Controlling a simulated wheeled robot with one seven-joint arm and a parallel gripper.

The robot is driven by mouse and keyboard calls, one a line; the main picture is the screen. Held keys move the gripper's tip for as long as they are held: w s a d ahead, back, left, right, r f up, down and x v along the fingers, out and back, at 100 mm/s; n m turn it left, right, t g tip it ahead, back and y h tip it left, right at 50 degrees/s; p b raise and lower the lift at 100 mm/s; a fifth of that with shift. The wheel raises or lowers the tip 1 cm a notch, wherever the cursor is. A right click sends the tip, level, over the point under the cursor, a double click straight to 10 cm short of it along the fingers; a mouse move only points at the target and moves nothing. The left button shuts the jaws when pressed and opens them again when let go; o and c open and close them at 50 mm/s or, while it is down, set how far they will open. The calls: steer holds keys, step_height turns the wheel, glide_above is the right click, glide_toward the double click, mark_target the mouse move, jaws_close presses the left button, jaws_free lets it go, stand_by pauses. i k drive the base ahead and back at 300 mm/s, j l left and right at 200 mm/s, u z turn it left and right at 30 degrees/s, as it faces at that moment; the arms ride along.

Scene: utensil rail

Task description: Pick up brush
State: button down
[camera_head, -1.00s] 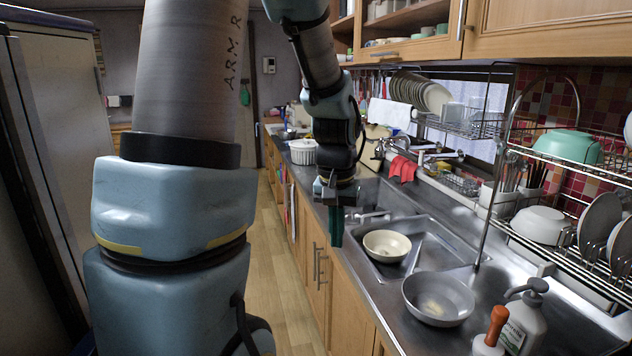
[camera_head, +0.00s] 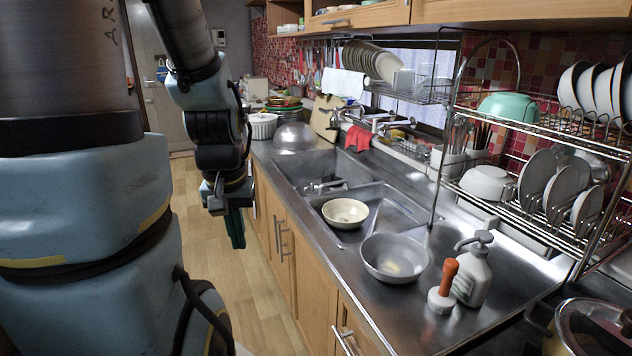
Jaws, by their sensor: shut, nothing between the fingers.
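A short orange-handled tool with a round white base (camera_head: 443,287) stands upright on the steel counter, in front of a white pump bottle. It may be the brush, but I cannot tell for sure. Several utensils (camera_head: 322,55) hang on the rail at the far wall, too small to tell apart. My gripper (camera_head: 236,230) points down with its teal fingers shut and empty. It hangs over the floor beside the counter's front edge, in the picture left of the sink and well apart from the orange-handled tool.
The pump bottle (camera_head: 473,272) and a grey bowl (camera_head: 394,258) stand close to the orange-handled tool. A cream bowl (camera_head: 345,213) sits in the sink. A wire dish rack (camera_head: 520,207) with plates rises behind at right. A pot (camera_head: 590,330) is at lower right. The floor aisle (camera_head: 185,205) is clear.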

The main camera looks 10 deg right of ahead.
mark_target(441, 299)
steer(key=z, duration=1.35)
